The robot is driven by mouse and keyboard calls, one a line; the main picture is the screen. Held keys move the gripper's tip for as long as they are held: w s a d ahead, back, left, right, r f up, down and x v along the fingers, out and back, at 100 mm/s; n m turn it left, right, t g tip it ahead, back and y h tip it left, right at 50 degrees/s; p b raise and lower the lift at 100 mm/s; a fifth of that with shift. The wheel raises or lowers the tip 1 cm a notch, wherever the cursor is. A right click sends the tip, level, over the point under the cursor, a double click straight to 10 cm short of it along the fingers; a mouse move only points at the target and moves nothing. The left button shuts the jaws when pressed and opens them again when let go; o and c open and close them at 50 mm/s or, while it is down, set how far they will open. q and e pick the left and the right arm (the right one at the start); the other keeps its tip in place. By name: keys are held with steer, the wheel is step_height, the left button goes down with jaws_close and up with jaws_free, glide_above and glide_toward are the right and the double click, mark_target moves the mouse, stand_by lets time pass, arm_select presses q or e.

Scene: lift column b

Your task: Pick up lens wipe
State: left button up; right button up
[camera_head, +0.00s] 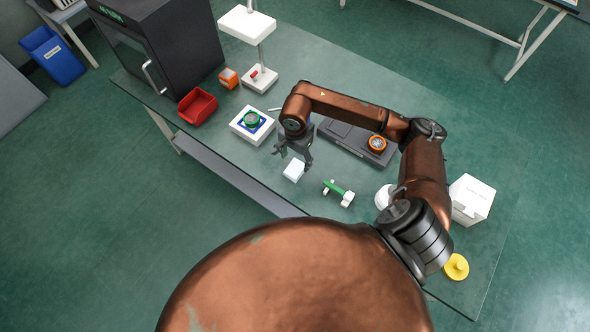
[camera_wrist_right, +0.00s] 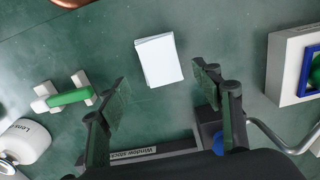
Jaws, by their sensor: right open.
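The lens wipe looks like a small white stack of sheets (camera_head: 294,170) lying flat on the green bench near its front edge. It also shows in the right wrist view (camera_wrist_right: 159,60), whole and uncovered. My right gripper (camera_head: 293,158) is open and empty above the bench, close to the stack. In the right wrist view the stack lies between and beyond the two spread fingertips (camera_wrist_right: 162,80), and I see no contact. My left gripper is not in view.
A white block with a green-handled part (camera_head: 338,192) lies right of the stack. A white box with a blue frame (camera_head: 252,124) stands to its left. A dark tray (camera_head: 352,140) is behind. A red bin (camera_head: 197,106) is farther left.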

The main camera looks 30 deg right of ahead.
mark_target(296, 168)
step_height(296, 168, down, 6)
stand_by(0.4)
steer(key=shift+c, duration=0.2)
steer(key=c, duration=0.7)
steer(key=shift+c, duration=0.4)
